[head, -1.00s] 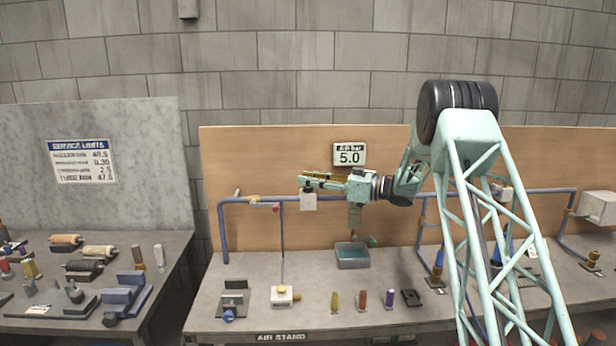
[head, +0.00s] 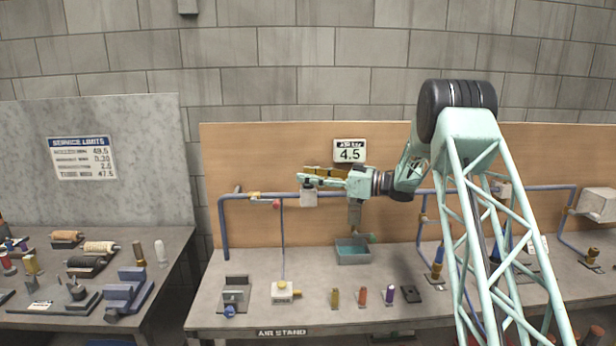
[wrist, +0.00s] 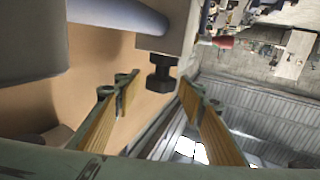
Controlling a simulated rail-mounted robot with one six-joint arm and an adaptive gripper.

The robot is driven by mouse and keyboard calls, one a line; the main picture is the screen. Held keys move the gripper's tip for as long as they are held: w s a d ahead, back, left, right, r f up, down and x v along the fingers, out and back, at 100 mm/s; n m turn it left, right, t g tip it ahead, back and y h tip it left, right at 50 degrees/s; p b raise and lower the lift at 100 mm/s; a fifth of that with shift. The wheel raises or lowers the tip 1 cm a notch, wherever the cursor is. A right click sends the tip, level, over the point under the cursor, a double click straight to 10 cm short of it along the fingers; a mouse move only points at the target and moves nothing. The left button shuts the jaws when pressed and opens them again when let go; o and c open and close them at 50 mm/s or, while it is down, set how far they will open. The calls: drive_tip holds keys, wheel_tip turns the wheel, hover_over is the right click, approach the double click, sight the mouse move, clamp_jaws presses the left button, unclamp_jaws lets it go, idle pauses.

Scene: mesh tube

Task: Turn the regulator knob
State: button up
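The regulator knob is a dark, faceted knob (wrist: 160,75) on a short stem under a pale block, seen in the wrist view. The regulator block (head: 308,198) is on the blue pipe in the head view, where my gripper hides the knob. My gripper (head: 306,177) points left at the regulator. In the wrist view my gripper (wrist: 157,86) is open, its two yellow-padded fingers on either side of the knob with gaps showing. The air gauge (head: 349,150) on the wooden board reads 4.5.
Blue pipe (head: 378,194) runs along the wooden board, with a red-handled valve (head: 275,204) left of the regulator. A teal tray (head: 352,259) stands on the bench below. Several small tools and fittings lie along the bench front. The air around my gripper's front is clear.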

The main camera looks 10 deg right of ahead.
drive_tip(key=v, duration=1.2)
drive_tip(key=shift+a, duration=0.1)
idle(0.4)
